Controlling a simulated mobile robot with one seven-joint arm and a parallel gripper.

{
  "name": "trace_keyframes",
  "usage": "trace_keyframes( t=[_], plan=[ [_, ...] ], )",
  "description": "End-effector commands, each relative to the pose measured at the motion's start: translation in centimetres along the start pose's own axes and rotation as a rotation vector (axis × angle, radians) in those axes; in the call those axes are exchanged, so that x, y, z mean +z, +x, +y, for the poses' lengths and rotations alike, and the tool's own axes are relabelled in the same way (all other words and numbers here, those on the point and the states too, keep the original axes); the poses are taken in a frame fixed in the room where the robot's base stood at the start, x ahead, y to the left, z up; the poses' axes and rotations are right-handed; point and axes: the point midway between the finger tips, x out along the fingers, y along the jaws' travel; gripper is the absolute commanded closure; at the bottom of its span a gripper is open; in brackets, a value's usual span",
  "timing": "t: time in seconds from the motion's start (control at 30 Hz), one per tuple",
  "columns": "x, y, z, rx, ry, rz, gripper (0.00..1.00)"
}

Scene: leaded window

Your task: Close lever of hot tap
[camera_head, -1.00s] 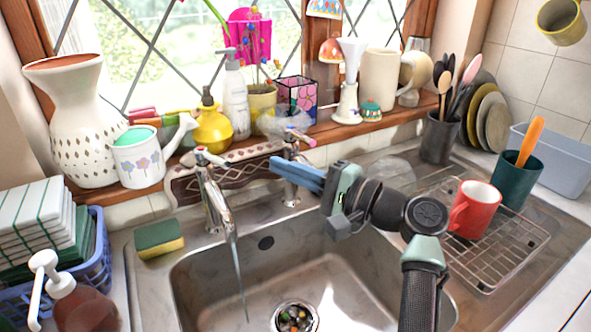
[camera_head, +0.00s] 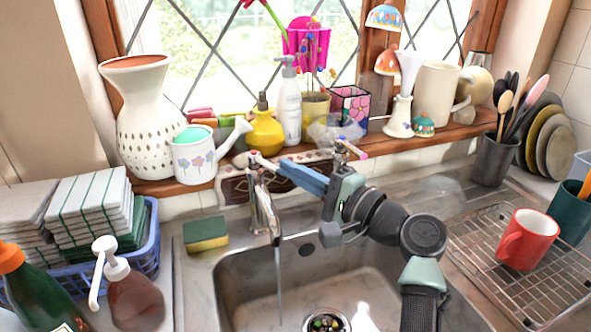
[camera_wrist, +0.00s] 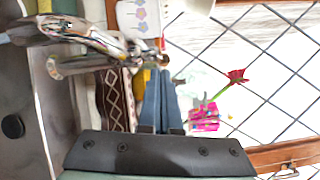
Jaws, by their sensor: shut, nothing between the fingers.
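The chrome left tap (camera_head: 262,200) has a red mark on top of its lever (camera_head: 264,160), and water runs from its spout into the sink. A second tap (camera_head: 341,158), with a pink-ended lever, stands to its right, partly behind my arm. My gripper (camera_head: 283,163) is shut and empty. Its blue fingers point left, with the tips just right of the left tap's lever; I cannot tell if they touch. In the wrist view the blue fingers (camera_wrist: 158,74) point up, and the chrome tap (camera_wrist: 80,40) is blurred at the upper left.
The sill behind holds a white vase (camera_head: 150,125), a watering can (camera_head: 195,158), a yellow bottle (camera_head: 266,130) and a soap dispenser (camera_head: 289,105). A sponge (camera_head: 206,234) lies left of the sink (camera_head: 240,270). A red mug (camera_head: 525,240) stands on a wire rack at right.

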Motion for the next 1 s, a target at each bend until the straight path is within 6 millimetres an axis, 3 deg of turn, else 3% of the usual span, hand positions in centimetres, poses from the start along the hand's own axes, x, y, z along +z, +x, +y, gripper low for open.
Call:
trace_keyframes(
  t=[0.5,1.0],
  plan=[
    [1.4,0.2,-0.1,-0.038,-0.009,0.200,1.00],
    [1.9,0.3,0.4,-0.039,-0.010,0.203,1.00]
  ],
)
